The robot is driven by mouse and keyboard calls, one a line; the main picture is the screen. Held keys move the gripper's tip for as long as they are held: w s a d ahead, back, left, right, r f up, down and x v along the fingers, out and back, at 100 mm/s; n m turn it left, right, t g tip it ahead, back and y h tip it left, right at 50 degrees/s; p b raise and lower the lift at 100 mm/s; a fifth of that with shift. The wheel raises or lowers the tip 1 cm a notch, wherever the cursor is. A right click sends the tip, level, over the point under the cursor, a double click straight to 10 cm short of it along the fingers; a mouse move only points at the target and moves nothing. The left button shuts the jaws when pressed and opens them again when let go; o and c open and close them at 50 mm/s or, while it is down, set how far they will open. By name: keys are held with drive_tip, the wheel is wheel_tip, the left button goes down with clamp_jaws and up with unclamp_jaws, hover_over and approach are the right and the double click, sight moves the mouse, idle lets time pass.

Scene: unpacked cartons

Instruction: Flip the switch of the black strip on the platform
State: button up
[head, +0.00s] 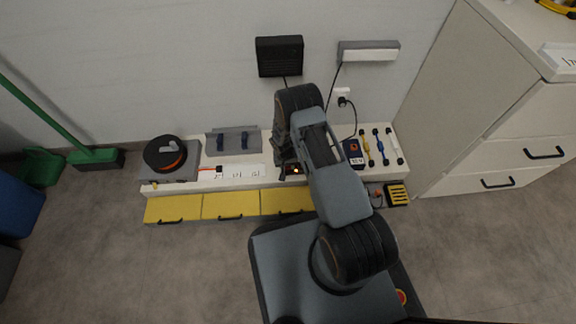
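The white platform (236,184) runs low along the wall, above a row of yellow drawers. A small dark item with an orange light (296,171) shows on the platform just below my gripper; it may be the black strip, but my arm hides most of it. My gripper (284,158) points down over that spot, very close to it or touching; I cannot tell which. Its fingers are dark and too small to show whether they are open or shut. The switch itself cannot be made out.
A grey unit with a black reel (165,154) stands at the platform's left end. A grey rack with blue handles (233,140) is behind. White cabinets (507,150) stand at right; a green broom (92,156) at left.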

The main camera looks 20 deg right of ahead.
drive_tip(key=c, duration=0.5)
drive_tip(key=shift+o, duration=0.2)
drive_tip(key=shift+s+d+y+p, duration=0.15)
drive_tip(key=shift+y+p, duration=0.35)
drive_tip(key=shift+d+f+y, duration=0.1)
drive_tip(key=shift+y, duration=0.9)
drive_tip(key=o, duration=0.9)
drive_tip(key=r+p, duration=0.2)
drive_tip(key=r, duration=0.2)
drive_tip(key=d+r+p, duration=0.1)
drive_tip(key=r, duration=0.4)
drive_tip(key=d+r+p, duration=0.1)
drive_tip(key=r+p, duration=0.1)
drive_tip(key=r, duration=0.3)
drive_tip(key=shift+s+p, duration=0.15)
drive_tip(key=shift+p, duration=0.2)
drive_tip(key=shift+t, duration=0.3)
